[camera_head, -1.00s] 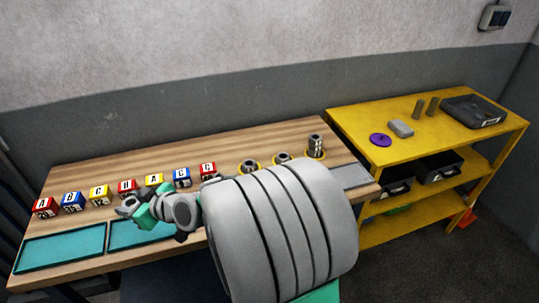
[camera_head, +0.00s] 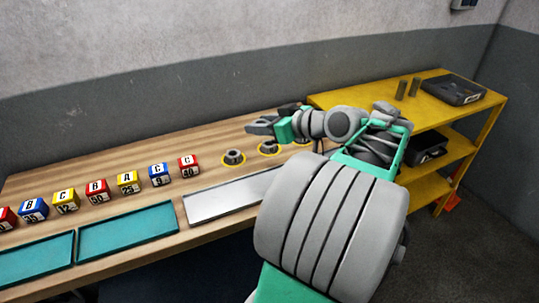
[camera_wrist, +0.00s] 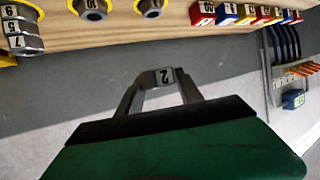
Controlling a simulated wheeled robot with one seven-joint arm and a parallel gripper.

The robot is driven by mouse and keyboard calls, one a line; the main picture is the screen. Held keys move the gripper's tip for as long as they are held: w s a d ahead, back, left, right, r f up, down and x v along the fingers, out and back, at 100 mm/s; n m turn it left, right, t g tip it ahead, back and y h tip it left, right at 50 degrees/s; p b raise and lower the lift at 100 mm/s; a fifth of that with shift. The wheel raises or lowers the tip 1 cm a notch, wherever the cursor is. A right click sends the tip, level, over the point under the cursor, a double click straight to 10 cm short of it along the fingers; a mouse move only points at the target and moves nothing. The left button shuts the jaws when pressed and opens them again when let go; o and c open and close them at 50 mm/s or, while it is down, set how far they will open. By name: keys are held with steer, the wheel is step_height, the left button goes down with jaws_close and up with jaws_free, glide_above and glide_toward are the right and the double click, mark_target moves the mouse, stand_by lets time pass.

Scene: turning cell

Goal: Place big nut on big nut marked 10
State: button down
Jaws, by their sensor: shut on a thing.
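My gripper (camera_head: 250,126) is shut on a grey nut (camera_wrist: 163,78) with a 2 label, held between its fingertips in the wrist view. In the head view the fingers are above the table's back part, and the held nut is not clear there. The big nut marked 10 (camera_wrist: 93,9) stands on a yellow ring at the wrist view's top, apart from the held nut. Another nut (camera_wrist: 151,8) sits on a ring beside it, its label unreadable. Two ringed nuts (camera_head: 233,156) (camera_head: 268,147) show in the head view; my arm covers the stack.
Several lettered cubes (camera_head: 127,181) stand in a row on the wooden table. Teal trays (camera_head: 128,231) and a grey plate (camera_head: 225,203) lie along the front. A yellow shelf (camera_head: 465,123) with a dark tray (camera_head: 452,90) stands to the right.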

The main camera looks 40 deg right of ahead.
steer(key=s+d, duration=0.3)
steer(key=s, duration=0.1)
steer(key=n+y+b, duration=0.1)
steer(key=b, duration=0.3)
glide_above(270, 144)
steer(key=f, duration=1)
steer(key=shift+w+f, duration=0.1)
steer(key=shift+w, duration=0.1)
steer(key=shift+f, duration=1.3)
steer(key=shift+f+b, duration=0.1)
steer(key=shift+b, duration=0.25)
